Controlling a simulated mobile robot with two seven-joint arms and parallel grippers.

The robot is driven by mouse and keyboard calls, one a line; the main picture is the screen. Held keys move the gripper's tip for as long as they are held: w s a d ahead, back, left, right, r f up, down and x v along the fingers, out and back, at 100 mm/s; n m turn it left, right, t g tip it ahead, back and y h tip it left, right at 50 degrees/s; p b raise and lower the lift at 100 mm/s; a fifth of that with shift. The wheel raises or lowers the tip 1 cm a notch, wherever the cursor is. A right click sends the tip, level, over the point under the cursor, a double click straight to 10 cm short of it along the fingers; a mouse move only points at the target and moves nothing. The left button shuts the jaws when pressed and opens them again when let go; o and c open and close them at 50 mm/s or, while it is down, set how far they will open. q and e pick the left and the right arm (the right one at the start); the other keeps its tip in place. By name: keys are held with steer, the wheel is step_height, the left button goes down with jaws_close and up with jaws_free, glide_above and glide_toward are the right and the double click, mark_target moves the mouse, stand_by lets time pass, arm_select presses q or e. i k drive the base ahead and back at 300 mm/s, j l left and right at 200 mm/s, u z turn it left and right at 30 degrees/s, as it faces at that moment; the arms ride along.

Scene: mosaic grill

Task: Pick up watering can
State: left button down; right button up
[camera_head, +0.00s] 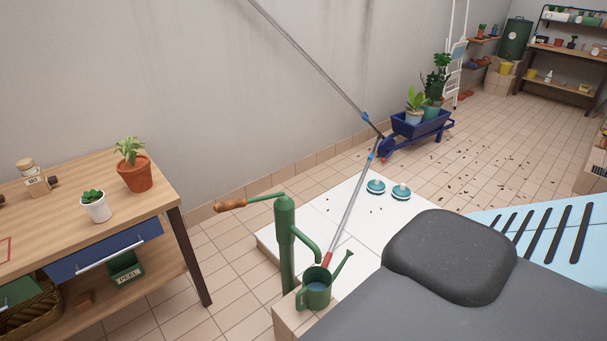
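The green watering can (316,292) stands upright in the lower middle of the head view. It rests on a small pale block (291,320) beside a green hand pump (286,235) with a wooden handle. The pump's curved spout ends close above the can's opening.
A wooden table (160,198) with potted plants stands at left. A low white platform (330,215) bears two teal round objects (400,192). A thin jointed grey pole (352,205) slants down behind the can. A dark grey rounded form (450,255) fills the lower right. Tiled floor beyond is mostly open.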

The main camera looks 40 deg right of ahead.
mark_target(325, 282)
steer(key=z, duration=1.55)
